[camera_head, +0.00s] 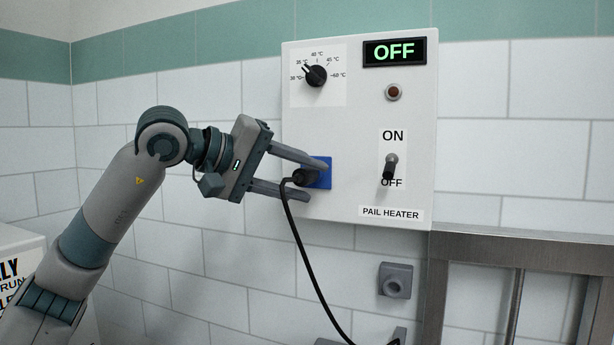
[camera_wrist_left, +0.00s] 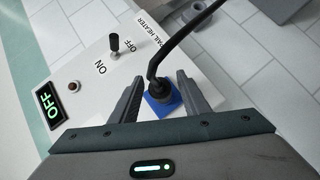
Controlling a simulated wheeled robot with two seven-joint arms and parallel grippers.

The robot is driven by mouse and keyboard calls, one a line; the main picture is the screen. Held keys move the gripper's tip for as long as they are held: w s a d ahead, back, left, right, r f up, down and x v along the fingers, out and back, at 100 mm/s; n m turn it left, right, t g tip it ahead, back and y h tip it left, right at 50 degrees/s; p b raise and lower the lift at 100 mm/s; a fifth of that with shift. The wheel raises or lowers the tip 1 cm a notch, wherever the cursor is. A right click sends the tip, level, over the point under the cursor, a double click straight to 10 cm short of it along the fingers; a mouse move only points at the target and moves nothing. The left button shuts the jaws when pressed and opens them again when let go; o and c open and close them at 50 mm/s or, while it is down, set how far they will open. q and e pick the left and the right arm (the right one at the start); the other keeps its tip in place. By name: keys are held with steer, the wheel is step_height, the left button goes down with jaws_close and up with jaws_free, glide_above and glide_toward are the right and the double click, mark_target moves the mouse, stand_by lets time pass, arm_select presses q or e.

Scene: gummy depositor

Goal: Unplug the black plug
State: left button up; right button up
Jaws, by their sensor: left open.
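The black plug (camera_head: 302,177) sits in the blue socket (camera_head: 322,172) low on the left side of the white pail heater panel (camera_head: 350,205). A black cord hangs down from the plug. My left gripper (camera_head: 318,180) is open, with one finger above the plug and one below it in the head view. In the left wrist view, the plug (camera_wrist_left: 158,86) and blue socket (camera_wrist_left: 168,104) show between the two spread fingers. I cannot tell whether either finger touches the plug. My right gripper is not in view.
The panel carries a dial (camera_head: 316,75), a display reading OFF (camera_head: 394,52), a dark red lamp (camera_head: 393,92) and a toggle switch (camera_head: 390,165) tilted down toward OFF. A grey wall fitting (camera_head: 396,280) is below. A metal frame (camera_head: 520,250) stands at the right.

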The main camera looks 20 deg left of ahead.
mark_target(293, 182)
arm_select(q)
jaws_close()
steer(key=shift+s+d+f, duration=0.1)
steer(key=shift+s+b, duration=0.3)
steer(key=shift+s, duration=0.8)
steer(key=shift+s, duration=0.5)
steer(key=shift+s+b, duration=0.15)
steer(key=shift+b, duration=0.15)
